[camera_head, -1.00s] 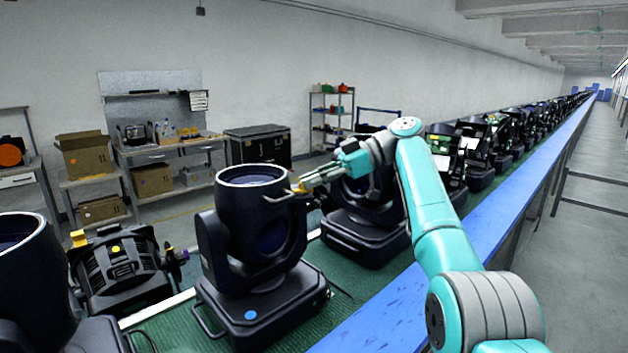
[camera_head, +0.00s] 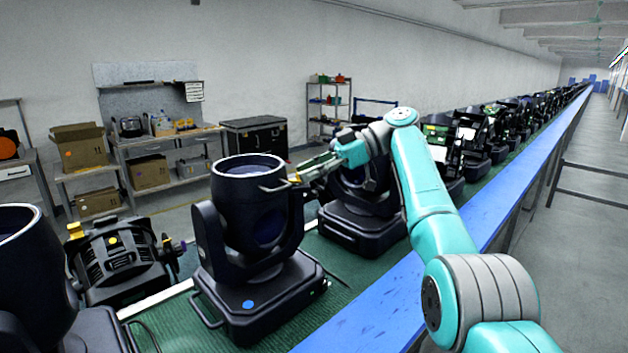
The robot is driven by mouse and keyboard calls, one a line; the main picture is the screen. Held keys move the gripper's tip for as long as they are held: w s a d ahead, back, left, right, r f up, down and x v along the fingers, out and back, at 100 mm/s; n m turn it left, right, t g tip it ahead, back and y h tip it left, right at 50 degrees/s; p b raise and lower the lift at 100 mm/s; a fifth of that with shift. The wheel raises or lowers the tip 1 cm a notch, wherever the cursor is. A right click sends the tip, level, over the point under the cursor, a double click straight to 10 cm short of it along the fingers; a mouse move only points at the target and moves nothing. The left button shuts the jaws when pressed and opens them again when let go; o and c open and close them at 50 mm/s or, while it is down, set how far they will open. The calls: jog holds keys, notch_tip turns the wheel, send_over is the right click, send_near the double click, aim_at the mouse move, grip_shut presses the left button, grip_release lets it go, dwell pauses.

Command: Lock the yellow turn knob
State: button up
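The nearest upright par can (camera_head: 250,210) is a black moving-head light on a base with a blue dot, standing on the green belt. A small yellow turn knob (camera_head: 294,178) shows at the right side of its head, by the handle. My gripper (camera_head: 303,174) is at this knob, coming from the right, with its fingertips at or beside it. The fingers are small and partly overlap the knob, so I cannot tell whether they close on it. Another light on the left, lying tilted, has yellow knobs (camera_head: 75,229) too.
A second upright light (camera_head: 362,225) stands just behind my gripper and wrist. More lights line the green belt (camera_head: 325,255) into the distance. The blue rail (camera_head: 400,300) runs along the belt's right side. Shelves and a workbench (camera_head: 170,138) stand at the back wall.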

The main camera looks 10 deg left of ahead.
jog(key=shift+s+d+m+t, duration=0.1)
jog(key=shift+s+m+t, duration=0.05)
jog(key=shift+m+t, duration=0.85)
